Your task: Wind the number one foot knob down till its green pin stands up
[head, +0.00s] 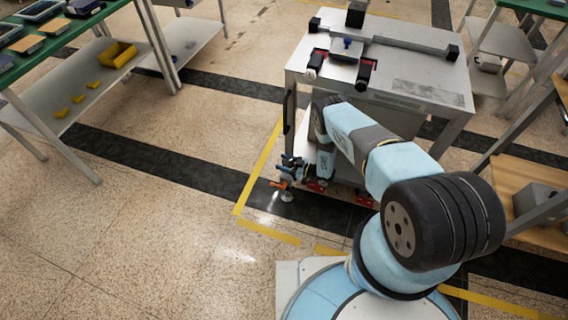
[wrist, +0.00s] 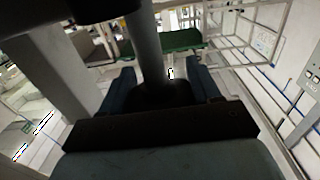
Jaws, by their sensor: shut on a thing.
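The cart (head: 415,92) stands inside yellow floor tape. My gripper (head: 293,166) is low at its near left corner, by a levelling foot with a round pale pad (head: 287,196) on the floor. In the wrist view, my gripper (wrist: 161,77) has its two blue fingers on either side of a dark round knob (wrist: 165,96), shut on it. A grey post (wrist: 147,45) rises from the knob. An orange part (head: 280,184) shows beside the foot. I cannot make out the green pin or any number mark in either view.
Red parts (head: 317,185) sit under the cart to the right of my gripper. A shelved bench (head: 90,85) with yellow bins stands at the left, and a wooden-shelf rack (head: 525,185) at the right. The floor left of the cart is clear.

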